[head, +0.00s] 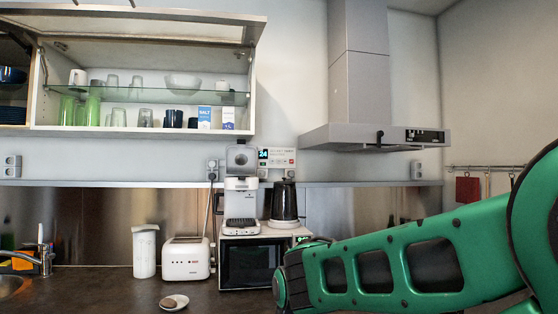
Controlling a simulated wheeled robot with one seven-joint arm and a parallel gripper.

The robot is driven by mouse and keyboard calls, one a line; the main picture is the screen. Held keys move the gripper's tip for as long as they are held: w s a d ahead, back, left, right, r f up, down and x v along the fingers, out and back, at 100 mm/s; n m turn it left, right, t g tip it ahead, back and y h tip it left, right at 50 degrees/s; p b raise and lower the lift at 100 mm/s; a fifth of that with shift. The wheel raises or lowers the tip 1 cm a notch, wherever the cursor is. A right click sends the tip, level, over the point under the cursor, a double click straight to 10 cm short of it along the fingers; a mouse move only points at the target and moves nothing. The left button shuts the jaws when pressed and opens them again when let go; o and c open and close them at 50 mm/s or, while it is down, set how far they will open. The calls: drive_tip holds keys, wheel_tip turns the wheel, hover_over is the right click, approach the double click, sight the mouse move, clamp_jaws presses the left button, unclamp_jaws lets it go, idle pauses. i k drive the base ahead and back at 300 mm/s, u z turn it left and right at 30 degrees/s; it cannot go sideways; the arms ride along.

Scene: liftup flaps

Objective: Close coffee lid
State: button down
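A black kettle (284,203) stands right of the coffee machine, above the microwave (250,263). A toaster (186,259), a white canister (145,251) and a saucer (174,303) are on the counter to the left. An open wall cabinet (150,130) hangs above; a range hood (365,138) is at right.

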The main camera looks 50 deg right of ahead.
sight(239, 159)
drive_tip(key=z, duration=1.6)
drive_tip(key=i, duration=0.5)
drive_tip(key=z, duration=0.2)
